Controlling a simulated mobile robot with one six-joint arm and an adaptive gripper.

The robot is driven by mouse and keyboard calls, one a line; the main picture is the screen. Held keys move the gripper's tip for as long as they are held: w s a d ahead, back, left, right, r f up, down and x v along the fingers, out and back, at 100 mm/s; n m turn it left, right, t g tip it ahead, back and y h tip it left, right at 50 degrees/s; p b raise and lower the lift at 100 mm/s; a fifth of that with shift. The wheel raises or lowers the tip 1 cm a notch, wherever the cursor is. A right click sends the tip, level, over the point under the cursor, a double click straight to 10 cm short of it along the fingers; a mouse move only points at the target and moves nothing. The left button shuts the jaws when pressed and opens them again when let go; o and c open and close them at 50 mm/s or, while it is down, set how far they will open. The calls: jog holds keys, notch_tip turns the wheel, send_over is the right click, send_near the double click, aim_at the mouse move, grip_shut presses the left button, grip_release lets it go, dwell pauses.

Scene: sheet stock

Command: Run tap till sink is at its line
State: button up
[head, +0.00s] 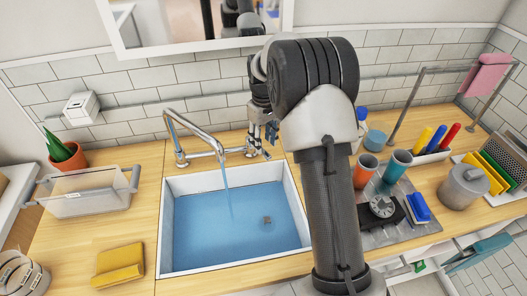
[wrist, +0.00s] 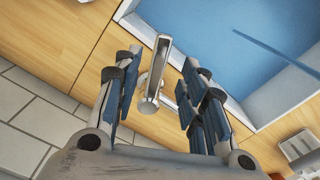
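The chrome tap (head: 200,132) stands behind the white-rimmed sink (head: 165,235), and a blue stream of water (head: 227,190) falls from its spout. Blue water (head: 215,232) covers the sink floor; a small drain (head: 267,220) shows through it. I cannot make out a fill line on the walls. The tap's lever (head: 251,145) stands at the right end of the fitting. My gripper (head: 265,140) is at the lever, partly hidden by my arm. In the wrist view my gripper (wrist: 159,66) is open, with the lever (wrist: 156,72) between its fingers and gaps on both sides.
The tiled wall is close behind the tap.

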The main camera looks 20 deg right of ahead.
aim_at(264, 152)
jog(key=shift+f+b, duration=0.35)
jog(key=shift+f, duration=1.6)
jog(key=shift+c, duration=0.3)
grip_shut()
